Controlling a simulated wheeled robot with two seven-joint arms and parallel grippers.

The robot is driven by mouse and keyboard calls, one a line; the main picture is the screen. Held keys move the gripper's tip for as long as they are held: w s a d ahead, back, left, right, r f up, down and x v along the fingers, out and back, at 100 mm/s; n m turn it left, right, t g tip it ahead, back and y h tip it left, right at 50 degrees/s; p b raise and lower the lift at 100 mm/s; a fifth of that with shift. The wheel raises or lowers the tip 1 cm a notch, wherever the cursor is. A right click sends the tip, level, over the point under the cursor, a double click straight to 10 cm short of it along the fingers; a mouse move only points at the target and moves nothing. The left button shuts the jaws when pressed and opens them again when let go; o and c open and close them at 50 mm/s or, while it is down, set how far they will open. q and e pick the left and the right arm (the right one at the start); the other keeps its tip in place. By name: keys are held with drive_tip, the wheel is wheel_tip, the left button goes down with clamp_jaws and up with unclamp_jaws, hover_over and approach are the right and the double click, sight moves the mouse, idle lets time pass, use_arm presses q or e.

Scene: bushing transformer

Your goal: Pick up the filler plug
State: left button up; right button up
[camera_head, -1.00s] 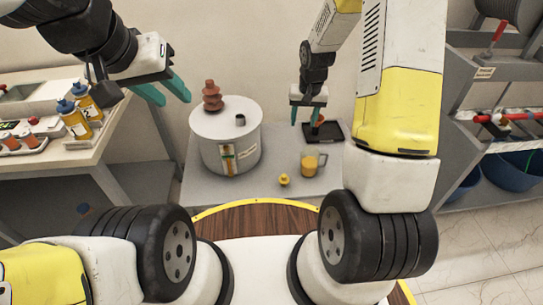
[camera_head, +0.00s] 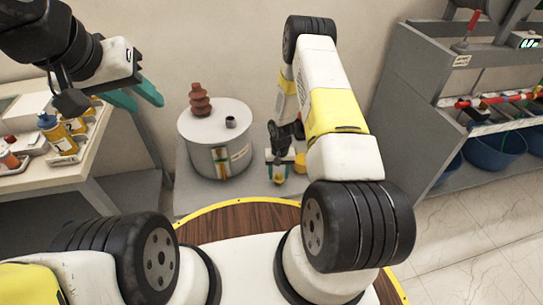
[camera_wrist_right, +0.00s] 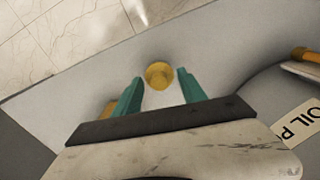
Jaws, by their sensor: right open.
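The filler plug, a small round brass-yellow knob (camera_head: 278,179), sits on the low grey table in front of the transformer. In the right wrist view the plug (camera_wrist_right: 159,74) lies between and slightly beyond the tips of my right gripper's teal fingers (camera_wrist_right: 160,82). The right gripper (camera_head: 278,172) is open, pointing down over the plug, with a gap on each side of it. The grey cylindrical transformer (camera_head: 196,158) has a brown ribbed bushing (camera_head: 199,101) and a short dark port (camera_head: 231,122) on top. My left gripper (camera_head: 136,97) is open and empty at the upper left.
A bench with yellow bottles (camera_head: 57,137) is at the left. Grey shelving (camera_head: 408,104) with blue bins is at the right. Bare table lies in front of the transformer.

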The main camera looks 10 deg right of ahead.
drive_tip(key=shift+f, duration=1.3)
drive_tip(key=c, duration=1.1)
drive_tip(key=shift+o, duration=0.2)
drive_tip(key=shift+r, duration=0.15)
